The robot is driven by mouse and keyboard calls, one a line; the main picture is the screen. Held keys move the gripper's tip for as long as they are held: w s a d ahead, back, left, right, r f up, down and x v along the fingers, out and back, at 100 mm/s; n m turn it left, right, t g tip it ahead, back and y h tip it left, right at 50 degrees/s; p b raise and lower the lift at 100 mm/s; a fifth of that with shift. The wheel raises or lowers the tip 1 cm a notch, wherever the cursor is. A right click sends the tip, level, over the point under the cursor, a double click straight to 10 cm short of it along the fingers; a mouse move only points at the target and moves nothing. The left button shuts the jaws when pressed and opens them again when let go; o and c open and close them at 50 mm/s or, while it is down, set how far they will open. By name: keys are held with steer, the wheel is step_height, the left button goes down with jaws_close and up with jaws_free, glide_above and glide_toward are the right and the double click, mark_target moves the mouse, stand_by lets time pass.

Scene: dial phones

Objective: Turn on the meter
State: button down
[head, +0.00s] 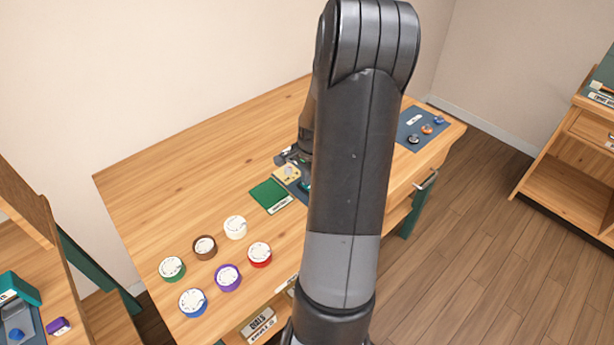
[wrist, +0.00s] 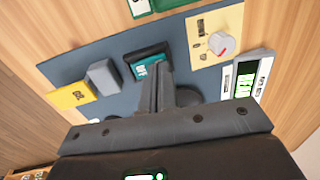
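In the wrist view, a dark device with a teal screen (wrist: 147,68) sits on a blue-grey mat (wrist: 105,58). A cream panel (wrist: 206,24) with a white and red dial (wrist: 221,44) is to its right. A white device with a lit green screen (wrist: 245,84) stands at the mat's right edge. I cannot tell for sure which of these is the meter. My gripper (wrist: 163,72) points at the mat beside the teal-screened device, its dark fingers together with nothing seen between them. In the head view my arm hides the gripper and most of this mat.
A grey block (wrist: 102,77) and a yellow tag (wrist: 71,96) lie on the left of the mat. In the head view several coloured dials (head: 228,277) stand at the table's front left, near a green pad (head: 269,195). Another mat (head: 413,127) with small knobs lies far right.

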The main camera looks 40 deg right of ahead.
steer(key=shift+s+f, duration=0.2)
steer(key=shift+s, duration=0.75)
steer(key=shift+r, duration=0.65)
step_height(320, 180, up, 13)
steer(key=s, duration=0.2)
steer(key=shift+s+f, duration=0.15)
steer(key=shift+s, duration=0.05)
steer(key=shift+w+a, duration=0.1)
steer(key=shift+w, duration=0.6)
